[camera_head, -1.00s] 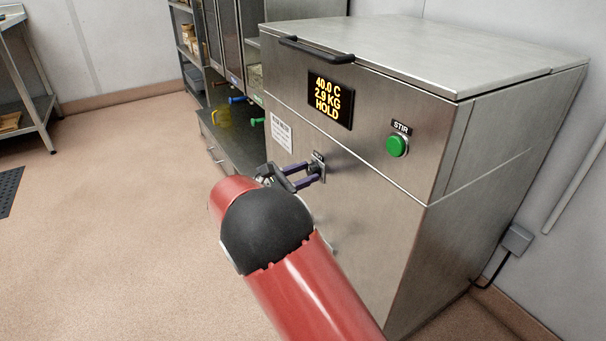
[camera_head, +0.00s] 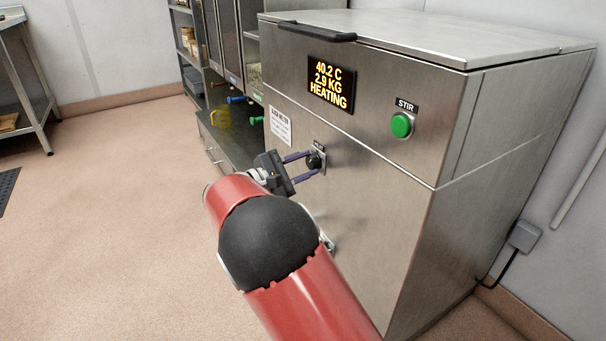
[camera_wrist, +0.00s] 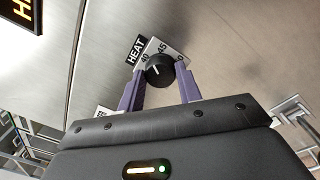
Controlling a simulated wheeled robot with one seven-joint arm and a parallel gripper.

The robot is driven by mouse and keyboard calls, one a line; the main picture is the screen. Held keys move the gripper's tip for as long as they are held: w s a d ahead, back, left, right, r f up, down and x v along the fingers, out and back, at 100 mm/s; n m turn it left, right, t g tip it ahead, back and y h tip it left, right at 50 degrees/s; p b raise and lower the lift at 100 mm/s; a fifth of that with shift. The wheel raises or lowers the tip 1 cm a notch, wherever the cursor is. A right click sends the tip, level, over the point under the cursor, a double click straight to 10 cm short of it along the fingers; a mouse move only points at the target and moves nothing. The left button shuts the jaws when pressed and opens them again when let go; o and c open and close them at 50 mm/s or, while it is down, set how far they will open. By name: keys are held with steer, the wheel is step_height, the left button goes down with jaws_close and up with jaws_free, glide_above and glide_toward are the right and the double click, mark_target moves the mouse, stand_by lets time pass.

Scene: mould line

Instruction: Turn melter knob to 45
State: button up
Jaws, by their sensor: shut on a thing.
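The melter (camera_head: 375,185) is a large steel cabinet with a lid. Its display (camera_head: 331,85) reads 40.2 C, 2.9 KG, HEATING. The melter knob (camera_head: 314,160) is a small black dial on the front panel; it also shows in the wrist view (camera_wrist: 159,70), under a HEAT label with a scale marked 40, 45 and a partly hidden number. A white pointer line on the knob is near the 45 side; its exact setting is hard to read. My gripper (camera_head: 305,166) has its purple fingers on either side of the knob and is shut on it.
A green STIR button (camera_head: 402,125) sits on the panel to the right. A black lid handle (camera_head: 303,32) juts out above. Shelving and a low cabinet with coloured handles (camera_head: 238,99) stand behind to the left. The floor (camera_head: 110,210) at left is clear.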

steer(key=m+b, duration=0.2)
steer(key=m, duration=0.1)
steer(key=shift+f+b, duration=0.25)
steer(key=shift+b, duration=0.15)
steer(key=shift+r+m+b, duration=0.1)
steer(key=shift+m+b, duration=0.65)
steer(key=shift+m, duration=0.55)
steer(key=o, duration=1)
steer(key=shift+a, duration=0.1)
steer(key=v, duration=0.7)
steer(key=shift+s+a+p, duration=0.2)
steer(key=shift+a+p, duration=0.1)
steer(key=shift+p, duration=0.05)
steer(key=shift+a, duration=0.1)
